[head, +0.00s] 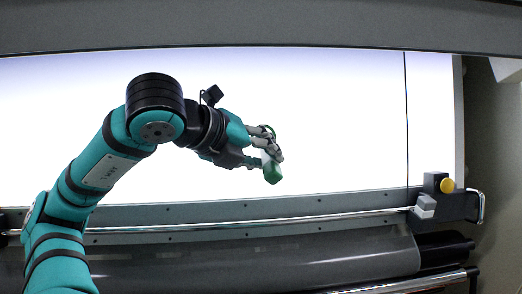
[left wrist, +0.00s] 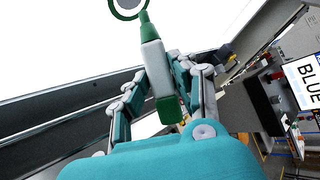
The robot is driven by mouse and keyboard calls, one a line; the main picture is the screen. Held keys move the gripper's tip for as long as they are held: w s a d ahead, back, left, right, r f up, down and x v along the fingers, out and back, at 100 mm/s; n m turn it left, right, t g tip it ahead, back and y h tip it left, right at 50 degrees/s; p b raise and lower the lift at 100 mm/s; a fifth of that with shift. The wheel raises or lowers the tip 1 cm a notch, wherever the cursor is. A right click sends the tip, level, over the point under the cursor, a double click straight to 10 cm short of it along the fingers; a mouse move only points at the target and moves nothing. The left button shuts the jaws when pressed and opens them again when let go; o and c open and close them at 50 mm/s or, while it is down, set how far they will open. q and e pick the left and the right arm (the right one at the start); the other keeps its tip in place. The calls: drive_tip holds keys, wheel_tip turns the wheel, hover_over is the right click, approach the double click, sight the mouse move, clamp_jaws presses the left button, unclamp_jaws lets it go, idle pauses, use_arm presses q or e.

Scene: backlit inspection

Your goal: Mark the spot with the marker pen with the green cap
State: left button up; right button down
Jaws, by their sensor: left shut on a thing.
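My left gripper (head: 268,148) is shut on the marker pen over the bright white panel (head: 340,120). The pen has a white body (left wrist: 156,66) and a green block-shaped end (left wrist: 168,110), which points toward the near side in the head view (head: 272,175). Its other end is green and tapers to a narrow tip (left wrist: 145,28). In the left wrist view this tip is at or very close to a grey disc with a dark green ring (left wrist: 128,4), cut by the top edge. I cannot tell whether they touch. My right gripper is out of view.
A metal rail (head: 330,216) runs along the panel's near edge, with a dark roller (head: 270,262) below it. A grey block with a yellow knob (head: 447,186) stands at the right end. A thin dark line (head: 406,120) crosses the panel. The panel's right part is clear.

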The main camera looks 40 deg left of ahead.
sight(265, 176)
use_arm(q)
drive_tip(key=shift+s+d+r+p, duration=0.35)
drive_tip(key=shift+s+d+p, duration=0.15)
drive_tip(key=shift+d, duration=0.15)
drive_tip(key=shift+s+d+r+p, duration=0.35)
drive_tip(key=shift+s+d+p, duration=0.15)
drive_tip(key=shift+d, duration=0.1)
drive_tip(key=shift+s+d, duration=0.3)
drive_tip(key=shift+d, duration=0.05)
